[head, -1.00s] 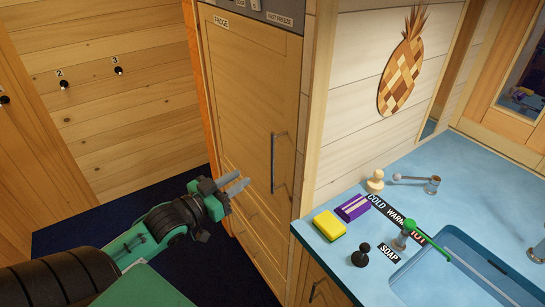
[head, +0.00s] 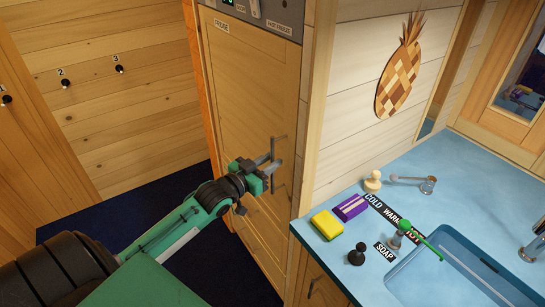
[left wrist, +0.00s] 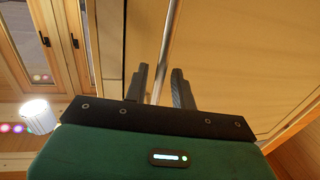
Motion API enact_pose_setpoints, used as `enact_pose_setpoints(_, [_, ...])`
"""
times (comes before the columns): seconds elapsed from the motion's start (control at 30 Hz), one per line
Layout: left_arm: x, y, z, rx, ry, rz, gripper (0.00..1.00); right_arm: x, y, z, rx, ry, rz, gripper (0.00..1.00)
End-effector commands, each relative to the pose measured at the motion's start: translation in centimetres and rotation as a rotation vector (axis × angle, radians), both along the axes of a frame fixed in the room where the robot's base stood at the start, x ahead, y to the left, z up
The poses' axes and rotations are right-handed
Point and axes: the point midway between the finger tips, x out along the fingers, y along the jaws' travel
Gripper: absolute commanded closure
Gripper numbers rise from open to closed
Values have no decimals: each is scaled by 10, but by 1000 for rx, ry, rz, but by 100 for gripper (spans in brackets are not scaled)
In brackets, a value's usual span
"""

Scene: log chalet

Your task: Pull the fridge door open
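The fridge door (head: 248,90) is a tall wooden panel labelled FRIDGE, in the middle of the head view, and it looks shut. Its handle (head: 272,148) is a thin vertical metal bar near the door's right edge. My left gripper (head: 268,165) is at the handle. In the left wrist view, the handle bar (left wrist: 170,40) runs between the two fingers of the left gripper (left wrist: 160,75), with a gap showing beside it. The fingers are apart, not closed on the bar. My right gripper is in neither view.
A blue counter (head: 440,170) with a sink stands to the right of the fridge. On it are a yellow sponge (head: 327,225), a purple box (head: 350,207) and a black knob (head: 357,254). Dark floor (head: 130,215) lies free left of the fridge, before a wooden wall with hooks.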

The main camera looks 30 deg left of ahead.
Motion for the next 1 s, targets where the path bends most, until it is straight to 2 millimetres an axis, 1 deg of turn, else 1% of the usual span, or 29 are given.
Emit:
enact_pose_setpoints(0.1, [8,-2,1,0,0,0,74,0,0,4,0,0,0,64])
enact_pose_setpoints(0.2, [12,-3,0,0,0,0,74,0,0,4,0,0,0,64])
enact_pose_setpoints(0.5, [13,-3,0,0,1,0,74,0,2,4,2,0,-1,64])
enact_pose_setpoints(0.63, [13,-3,0,0,1,0,100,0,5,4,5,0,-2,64])
enact_pose_setpoints(1.0, [12,-3,0,0,1,-1,100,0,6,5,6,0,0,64])
